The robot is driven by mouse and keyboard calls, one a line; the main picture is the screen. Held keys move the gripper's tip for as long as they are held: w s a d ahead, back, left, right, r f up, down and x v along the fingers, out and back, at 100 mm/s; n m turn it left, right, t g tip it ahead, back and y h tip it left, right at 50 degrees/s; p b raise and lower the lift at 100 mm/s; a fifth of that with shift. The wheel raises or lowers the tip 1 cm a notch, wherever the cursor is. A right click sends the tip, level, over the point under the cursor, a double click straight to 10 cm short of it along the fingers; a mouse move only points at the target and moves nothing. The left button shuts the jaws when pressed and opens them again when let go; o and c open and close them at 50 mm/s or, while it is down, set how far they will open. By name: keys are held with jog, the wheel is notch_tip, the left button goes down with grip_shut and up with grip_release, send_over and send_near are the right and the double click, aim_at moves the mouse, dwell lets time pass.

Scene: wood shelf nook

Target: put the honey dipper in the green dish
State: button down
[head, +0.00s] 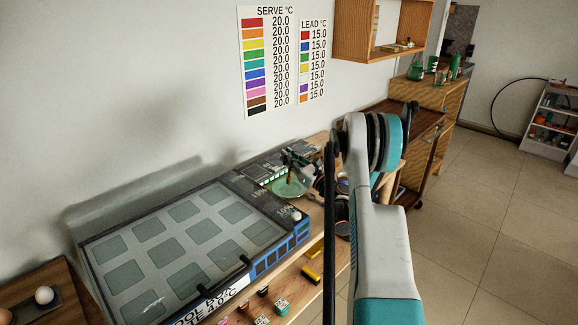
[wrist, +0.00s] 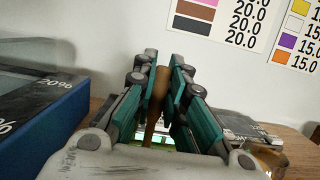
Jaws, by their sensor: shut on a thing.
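The honey dipper (wrist: 157,100) is a brown wooden stick. It stands roughly upright between the two teal-and-grey fingers of my gripper (wrist: 163,72), which is shut on it in the wrist view. In the head view my gripper (head: 293,158) is small and dark, over the green dish (head: 287,190), a pale green round dish on the wooden counter. The dipper's lower end is hidden behind my gripper's palm in the wrist view. Some green shows below it there. I cannot tell whether the dipper touches the dish.
A large blue-sided box with a lidded grid top (head: 180,250) stands left of the dish; its blue side (wrist: 50,125) fills the wrist view's left. Dark round items crowd the dish's right. A wall shelf (head: 365,35) hangs behind, beside colour charts (head: 266,62).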

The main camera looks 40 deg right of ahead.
jog(key=shift+f, duration=1.15)
jog(key=shift+f, duration=0.1)
jog(key=c, duration=1.6)
grip_release()
jog(key=shift+c, duration=0.2)
jog(key=shift+s, duration=0.25)
jog(key=p+v, duration=0.2)
jog(key=v, duration=0.9)
jog(key=shift+s, duration=0.25)
jog(key=shift+d, duration=0.1)
